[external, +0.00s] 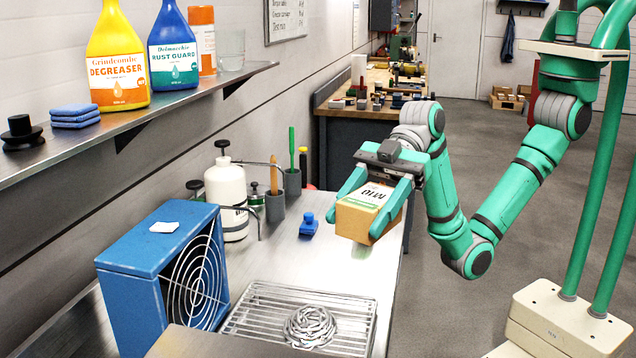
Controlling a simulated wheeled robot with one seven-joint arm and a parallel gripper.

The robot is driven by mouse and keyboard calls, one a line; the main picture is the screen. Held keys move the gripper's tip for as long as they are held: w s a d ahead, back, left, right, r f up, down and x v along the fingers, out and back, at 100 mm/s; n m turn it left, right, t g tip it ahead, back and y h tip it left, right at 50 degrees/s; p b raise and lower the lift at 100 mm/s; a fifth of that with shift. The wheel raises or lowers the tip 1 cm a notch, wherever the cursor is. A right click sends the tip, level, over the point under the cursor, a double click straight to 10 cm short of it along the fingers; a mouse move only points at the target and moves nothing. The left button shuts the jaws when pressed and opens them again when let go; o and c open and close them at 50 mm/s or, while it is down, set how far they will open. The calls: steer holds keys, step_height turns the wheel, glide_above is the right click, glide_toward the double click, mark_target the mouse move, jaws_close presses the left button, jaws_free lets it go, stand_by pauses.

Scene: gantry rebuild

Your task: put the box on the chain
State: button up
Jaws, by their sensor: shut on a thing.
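A coiled silver chain (310,327) lies in a round heap on the wire rack at the front of the bench. The box is behind the chain and a little to its right in the picture, apart from it.
A blue box fan (140,262) stands left of the wire rack (262,318). A white sprayer bottle (227,195), a blue stamp-like item (308,225) and cups with brushes (292,182) stand farther back. A shelf (150,110) with bottles overhangs the left. Bench between is clear.

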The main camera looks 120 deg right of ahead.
steer(key=w+f, duration=0.2)
steer(key=w, duration=0.1)
steer(key=w+f, duration=0.3)
steer(key=w, duration=0.1)
steer(key=w+f, duration=0.2)
steer(key=w, duration=0.2)
steer(key=shift+a+f, duration=0.3)
steer(key=shift+f, duration=0.1)
steer(key=shift+w+f, duration=0.55)
steer(key=shift+f, duration=1.6)
steer(key=shift+f, duration=0.2)
steer(key=o, duration=1.4)
steer(key=shift+r, duration=0.1)
